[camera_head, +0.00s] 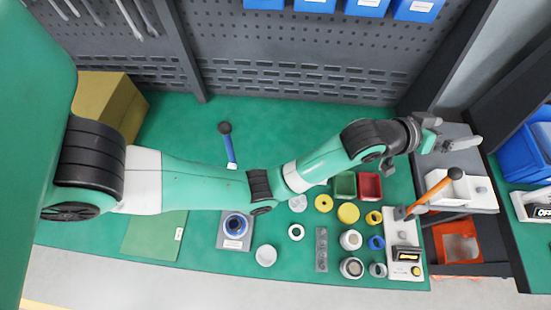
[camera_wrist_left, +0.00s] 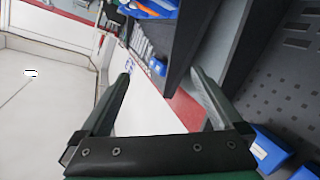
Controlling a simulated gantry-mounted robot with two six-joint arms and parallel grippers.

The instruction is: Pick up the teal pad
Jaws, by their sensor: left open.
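A flat green pad (camera_head: 155,235) with a small white label lies on the green bench top at the front left, and is the only pad-like thing I can make out. It is close in colour to the bench. My left arm reaches over the bench to the right, and my left gripper (camera_head: 470,143) is far to the right of the pad, above the grey unit at the bench's right end. In the left wrist view my left gripper (camera_wrist_left: 160,78) has its two fingers wide apart with nothing between them. The pad is not in that view. My right gripper is not in view.
Rings, cups and caps stand mid-bench, near a blue round part on a grey plate (camera_head: 236,231). Green (camera_head: 345,184) and red (camera_head: 369,186) bins stand behind. A lever press (camera_head: 405,250) is at right, a yellow-brown box (camera_head: 105,105) at back left.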

